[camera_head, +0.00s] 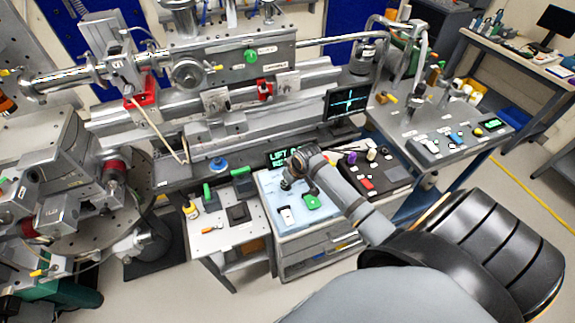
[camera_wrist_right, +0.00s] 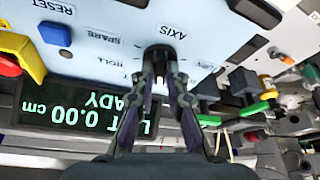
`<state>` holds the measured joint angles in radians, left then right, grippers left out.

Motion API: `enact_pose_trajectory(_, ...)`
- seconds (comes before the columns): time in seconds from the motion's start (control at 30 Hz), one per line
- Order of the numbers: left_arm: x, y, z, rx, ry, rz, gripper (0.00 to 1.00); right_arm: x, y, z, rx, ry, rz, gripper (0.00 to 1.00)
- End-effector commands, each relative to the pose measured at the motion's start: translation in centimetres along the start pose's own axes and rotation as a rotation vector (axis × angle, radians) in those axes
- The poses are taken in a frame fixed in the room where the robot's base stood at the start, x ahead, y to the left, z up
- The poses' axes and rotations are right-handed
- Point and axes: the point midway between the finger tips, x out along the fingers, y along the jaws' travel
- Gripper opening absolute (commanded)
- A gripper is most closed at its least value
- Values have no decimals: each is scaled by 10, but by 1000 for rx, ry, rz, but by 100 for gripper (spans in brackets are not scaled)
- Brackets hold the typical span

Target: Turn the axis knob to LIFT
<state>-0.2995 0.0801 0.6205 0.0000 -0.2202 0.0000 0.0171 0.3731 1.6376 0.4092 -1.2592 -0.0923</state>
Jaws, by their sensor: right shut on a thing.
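The axis knob (camera_wrist_right: 160,54) is black and stands on a pale panel (camera_wrist_right: 110,20) beside the printed word AXIS, upside down in the right wrist view. My right gripper (camera_wrist_right: 161,80) is shut on the knob, a finger on each side. Its fingers hide much of the knob, so I cannot tell where it points. ROLL is printed beside it; other labels are partly hidden. The display (camera_wrist_right: 70,108) reads LIFT 0.00 cm and READY. In the head view my right gripper (camera_head: 289,181) is down at the panel (camera_head: 264,188), hiding the knob. My left gripper is not in view.
A blue button (camera_wrist_right: 55,33) sits near RESET, with a yellow part (camera_wrist_right: 25,55) close by. A green item (camera_head: 312,202) and a white item (camera_head: 286,215) lie on the panel. A dark control box (camera_head: 378,174) stands to its right, a small table (camera_head: 212,240) to its left.

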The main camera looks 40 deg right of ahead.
Motion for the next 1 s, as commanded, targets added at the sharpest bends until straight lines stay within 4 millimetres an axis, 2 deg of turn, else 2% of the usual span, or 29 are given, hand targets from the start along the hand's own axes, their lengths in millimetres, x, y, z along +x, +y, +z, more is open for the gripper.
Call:
enact_pose_trajectory(0.03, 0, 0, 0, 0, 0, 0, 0, 0, 0, 0, 0, 0, -1, 16)
enact_pose_trajectory(0.2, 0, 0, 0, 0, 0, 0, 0, 0, 0, 0, 0, 0, -1, 36)
enact_pose_trajectory(0.47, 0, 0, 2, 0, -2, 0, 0, 0, 0, 0, -1, 0, 0, 36)
enact_pose_trajectory(0.57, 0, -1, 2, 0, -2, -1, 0, -8, 1, -1, -2, 3, 0, 36)
enact_pose_trajectory(0.67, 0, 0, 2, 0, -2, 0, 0, -26, 1, 0, -4, 3, 3, 36)
enact_pose_trajectory(0.9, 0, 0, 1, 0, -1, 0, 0, -86, 2, 0, -7, 2, 4, 36)
enact_pose_trajectory(1.0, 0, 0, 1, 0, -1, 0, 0, -103, 2, 0, -5, 1, 4, 36)
